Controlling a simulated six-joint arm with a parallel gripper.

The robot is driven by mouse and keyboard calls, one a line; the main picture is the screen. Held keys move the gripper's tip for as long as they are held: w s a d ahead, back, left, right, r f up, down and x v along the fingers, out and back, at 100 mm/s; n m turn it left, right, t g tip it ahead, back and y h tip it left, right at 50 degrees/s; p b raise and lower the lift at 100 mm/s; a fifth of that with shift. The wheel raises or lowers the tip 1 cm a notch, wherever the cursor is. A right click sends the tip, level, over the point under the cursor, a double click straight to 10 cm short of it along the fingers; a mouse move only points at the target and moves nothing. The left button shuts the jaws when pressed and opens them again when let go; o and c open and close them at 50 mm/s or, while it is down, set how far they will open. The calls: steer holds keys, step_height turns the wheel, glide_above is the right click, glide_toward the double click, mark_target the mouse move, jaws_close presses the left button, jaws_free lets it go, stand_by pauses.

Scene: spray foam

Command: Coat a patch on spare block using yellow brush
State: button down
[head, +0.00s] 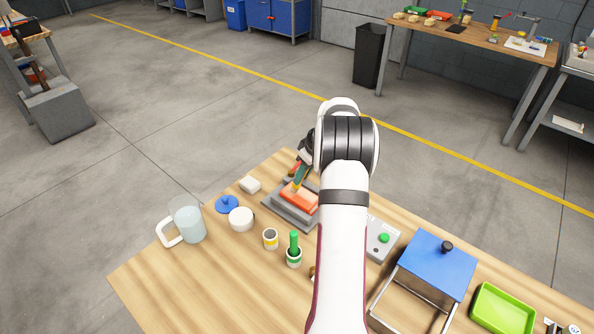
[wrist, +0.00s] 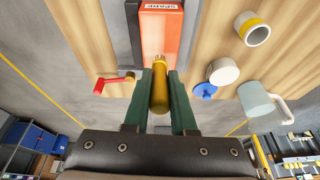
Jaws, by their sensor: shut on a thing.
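The orange spare block (head: 300,198) lies on a grey stepped base on the wooden table. Its face and part of its "SPARE" label show in the wrist view (wrist: 160,32). My gripper (wrist: 160,85) is shut on the yellow brush (wrist: 159,94), whose golden handle sits between the green fingers. In the head view my gripper (head: 299,177) is right over the block, partly hidden by my arm. The brush's bristle end is hidden, so I cannot tell whether it touches the block. The yellow-banded cup (head: 270,240) stands without a brush; it also shows in the wrist view (wrist: 257,30).
A green brush stands in a green-banded cup (head: 293,258). A white bowl (head: 241,220), blue lid (head: 227,205) and mug (head: 187,222) stand left. A button box (head: 382,241), blue-topped stand (head: 437,264) and green tray (head: 503,308) are right. A red handle (wrist: 112,85) is near the base.

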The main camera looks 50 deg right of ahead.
steer(key=s+a, duration=0.1)
steer(key=s, duration=0.6)
steer(key=shift+w+a, duration=0.15)
steer(key=shift+w, duration=5.15)
step_height(320, 180, up, 8)
